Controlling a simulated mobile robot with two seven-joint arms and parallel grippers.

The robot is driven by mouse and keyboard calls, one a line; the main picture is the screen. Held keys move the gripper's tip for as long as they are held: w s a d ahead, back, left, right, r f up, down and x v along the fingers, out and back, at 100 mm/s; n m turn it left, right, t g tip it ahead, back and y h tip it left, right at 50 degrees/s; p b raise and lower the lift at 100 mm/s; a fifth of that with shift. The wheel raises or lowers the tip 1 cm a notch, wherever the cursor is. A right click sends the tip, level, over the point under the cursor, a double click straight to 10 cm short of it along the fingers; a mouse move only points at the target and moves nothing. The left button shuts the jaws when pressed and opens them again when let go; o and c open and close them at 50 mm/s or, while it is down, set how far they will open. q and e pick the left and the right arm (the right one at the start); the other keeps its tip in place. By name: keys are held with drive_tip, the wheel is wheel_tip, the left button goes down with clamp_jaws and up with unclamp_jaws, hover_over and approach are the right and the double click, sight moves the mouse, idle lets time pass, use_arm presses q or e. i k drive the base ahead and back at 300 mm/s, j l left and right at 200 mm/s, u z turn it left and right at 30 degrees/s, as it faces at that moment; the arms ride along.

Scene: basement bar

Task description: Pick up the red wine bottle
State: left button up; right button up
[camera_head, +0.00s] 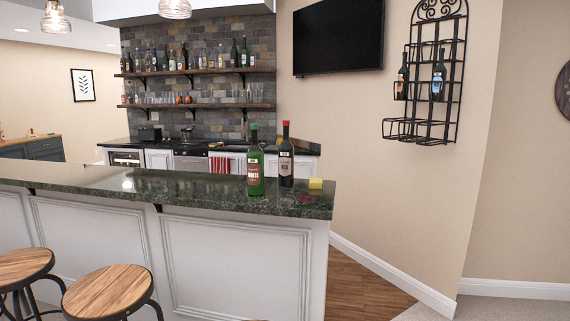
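The red wine bottle (286,160) is dark, with a red cap and a pale label. It stands upright on the dark green bar counter (120,187), near its right end. A green bottle (254,162) with a white and red label stands upright just left of it and nearer to me. Neither of my grippers is in view.
A yellow block (316,183) lies right of the bottles at the counter's end. Wooden stools (108,290) stand in front of the bar at left. A black wall rack (425,90) holds two bottles. Wood floor (365,285) is clear right of the bar.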

sight(286, 151)
drive_tip(key=l+z, duration=0.2)
drive_tip(key=z, duration=0.45)
drive_tip(key=i+l, duration=0.1)
drive_tip(key=l, duration=0.2)
drive_tip(key=i+l, duration=0.1)
drive_tip(key=l, duration=0.2)
drive_tip(key=i+l, duration=0.1)
drive_tip(key=l, duration=0.15)
drive_tip(key=i+l+z, duration=0.2)
drive_tip(key=i+l, duration=0.5)
drive_tip(key=i+u, duration=0.15)
drive_tip(key=i, duration=0.3)
drive_tip(key=i+l+u, duration=0.15)
drive_tip(key=i, duration=0.25)
drive_tip(key=i+l+u, duration=0.15)
drive_tip(key=i, duration=0.25)
drive_tip(key=i+u, duration=0.35)
drive_tip(key=i+l+u, duration=0.2)
drive_tip(key=u, duration=0.15)
drive_tip(key=i+l+u, duration=0.2)
drive_tip(key=u, duration=0.15)
drive_tip(key=i+l+u, duration=0.15)
drive_tip(key=u, duration=0.25)
drive_tip(key=i+l+u, duration=0.2)
drive_tip(key=u, duration=0.25)
drive_tip(key=i+l+u, duration=0.15)
drive_tip(key=l+u, duration=0.25)
drive_tip(key=i+l+u, duration=0.1)
drive_tip(key=u, duration=0.35)
drive_tip(key=l+u, duration=0.4)
